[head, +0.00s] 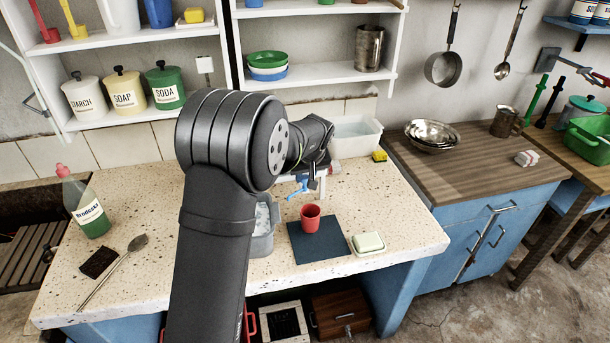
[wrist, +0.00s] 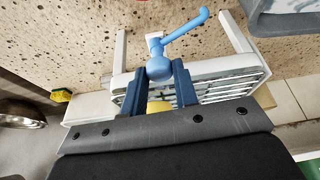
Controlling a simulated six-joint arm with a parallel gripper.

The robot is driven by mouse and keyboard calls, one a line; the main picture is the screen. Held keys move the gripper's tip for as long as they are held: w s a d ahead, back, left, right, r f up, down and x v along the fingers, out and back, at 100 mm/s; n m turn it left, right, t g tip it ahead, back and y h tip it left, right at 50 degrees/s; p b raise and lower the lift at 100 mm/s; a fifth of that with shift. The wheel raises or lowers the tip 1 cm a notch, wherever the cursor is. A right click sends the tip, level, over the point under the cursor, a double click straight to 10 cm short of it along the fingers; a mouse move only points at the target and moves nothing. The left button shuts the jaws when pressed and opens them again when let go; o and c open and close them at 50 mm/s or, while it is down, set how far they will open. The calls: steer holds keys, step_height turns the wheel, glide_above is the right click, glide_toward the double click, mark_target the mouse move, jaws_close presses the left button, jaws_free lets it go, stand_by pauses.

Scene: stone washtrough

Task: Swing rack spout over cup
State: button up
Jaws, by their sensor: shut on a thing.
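The blue spout (head: 299,190) sits on the white rack (wrist: 215,75) at the back of the speckled counter. Its bent arm points left in the head view; its round hub (wrist: 159,68) shows in the wrist view. My gripper (wrist: 160,80) is shut on the spout, with a dark blue finger on each side of the hub. The red cup (head: 311,219) stands upright on a dark blue mat (head: 322,247), in front of and a little right of the spout tip. The cup does not show in the wrist view. My arm hides part of the rack in the head view.
A grey tub (head: 263,240) stands left of the mat, partly behind my arm. A soap dish (head: 368,243) is at the mat's right. A clear white basin (head: 355,137) and yellow sponge (head: 379,156) are behind. Counter right of the soap is free.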

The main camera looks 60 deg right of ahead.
steer(key=n, duration=0.2)
steer(key=n+y, duration=0.1)
steer(key=n, duration=0.1)
steer(key=shift+s+d+n+t+y, duration=0.1)
steer(key=shift+d+n+t+y, duration=0.05)
steer(key=shift+n+t+y, duration=0.2)
steer(key=n+y, duration=0.1)
steer(key=n, duration=0.3)
steer(key=shift+d+n+y, duration=0.1)
steer(key=shift+n+y, duration=0.25)
steer(key=o, duration=1)
steer(key=shift+r, duration=0.1)
